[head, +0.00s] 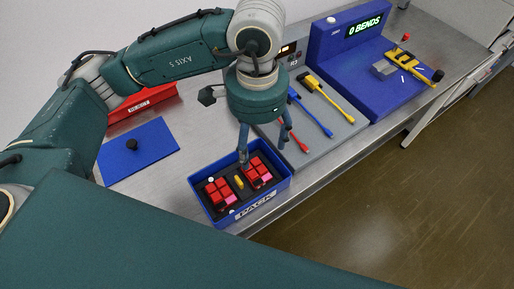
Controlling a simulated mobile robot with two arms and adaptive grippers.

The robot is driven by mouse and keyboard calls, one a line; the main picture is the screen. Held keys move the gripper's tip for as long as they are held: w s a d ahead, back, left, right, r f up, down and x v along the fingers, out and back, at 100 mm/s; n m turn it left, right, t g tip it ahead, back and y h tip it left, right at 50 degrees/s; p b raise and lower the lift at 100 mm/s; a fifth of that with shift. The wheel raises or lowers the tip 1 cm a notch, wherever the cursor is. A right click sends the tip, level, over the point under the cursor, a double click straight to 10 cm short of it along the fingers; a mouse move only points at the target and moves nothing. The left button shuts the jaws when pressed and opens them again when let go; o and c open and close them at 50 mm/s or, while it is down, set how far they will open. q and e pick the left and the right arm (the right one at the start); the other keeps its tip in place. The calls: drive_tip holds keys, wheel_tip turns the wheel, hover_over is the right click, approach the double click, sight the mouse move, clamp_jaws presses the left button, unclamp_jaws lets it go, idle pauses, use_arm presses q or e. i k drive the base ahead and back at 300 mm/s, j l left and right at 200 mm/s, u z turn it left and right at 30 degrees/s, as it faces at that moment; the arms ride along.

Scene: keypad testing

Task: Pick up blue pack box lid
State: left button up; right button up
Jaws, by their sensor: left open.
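The blue pack box lid (163,155) lies flat on the metal bench at the left, with a black round knob (132,144) on top. The blue pack box (277,190) stands open to its right, marked PACK on its front wall. It holds two red keypads (220,190), small round white pieces and a yellow piece in dark foam. My left gripper (265,158) points down over the back right part of the box, its fingers apart. One finger reaches close to the right keypad; I cannot tell if they touch. My right gripper does not show.
A red reject bin (152,97) stands behind the lid. A grey panel (345,128) with red, blue and yellow cables lies right of the gripper. A blue tester (335,50) reading "0 BENDS" stands at the back right. Bare bench (172,192) lies between lid and box.

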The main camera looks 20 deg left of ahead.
sight(121, 156)
drive_tip(key=k+l, duration=0.2)
drive_tip(key=k, duration=0.3)
drive_tip(key=k+l, duration=0.2)
drive_tip(key=k, duration=0.25)
drive_tip(key=k+l, duration=0.2)
drive_tip(key=k, duration=0.3)
